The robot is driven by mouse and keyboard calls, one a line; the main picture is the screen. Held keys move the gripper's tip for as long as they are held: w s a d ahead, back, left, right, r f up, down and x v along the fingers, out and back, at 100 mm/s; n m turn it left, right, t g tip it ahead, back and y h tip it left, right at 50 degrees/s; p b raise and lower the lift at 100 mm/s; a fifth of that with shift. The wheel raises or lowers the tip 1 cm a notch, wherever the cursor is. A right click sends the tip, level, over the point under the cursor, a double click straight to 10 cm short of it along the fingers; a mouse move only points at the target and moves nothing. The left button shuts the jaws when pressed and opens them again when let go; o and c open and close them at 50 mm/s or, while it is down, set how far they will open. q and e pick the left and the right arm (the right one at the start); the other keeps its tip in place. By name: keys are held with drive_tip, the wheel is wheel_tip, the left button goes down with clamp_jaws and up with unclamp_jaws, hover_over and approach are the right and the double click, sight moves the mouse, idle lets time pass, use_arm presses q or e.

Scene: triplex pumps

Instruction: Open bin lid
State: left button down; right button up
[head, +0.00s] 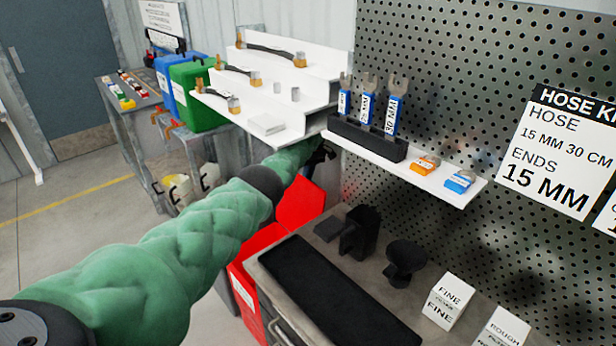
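A red bin (247,298) stands on the floor at the left end of the workbench. A red panel, seemingly its lid (300,203), rises at a tilt above the bin's far side. My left arm reaches in from the lower left, across the picture. My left gripper (318,158) is a small dark shape just above the panel's top edge, under the white shelves. Its fingers are partly hidden, so I cannot tell whether they are open or touching the lid. The arm hides part of the bin. My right gripper is not in view.
The grey workbench (398,298) carries a black mat (330,290), black fixtures and white FINE and ROUGH boxes. White stepped shelves (290,90) with hoses overhang my gripper. A wrench shelf (440,180) juts from the perforated board. Green (197,92) and blue containers stand behind.

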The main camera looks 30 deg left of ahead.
use_arm(q)
drive_tip(key=shift+d+f, duration=0.25)
drive_tip(key=shift+f, duration=0.05)
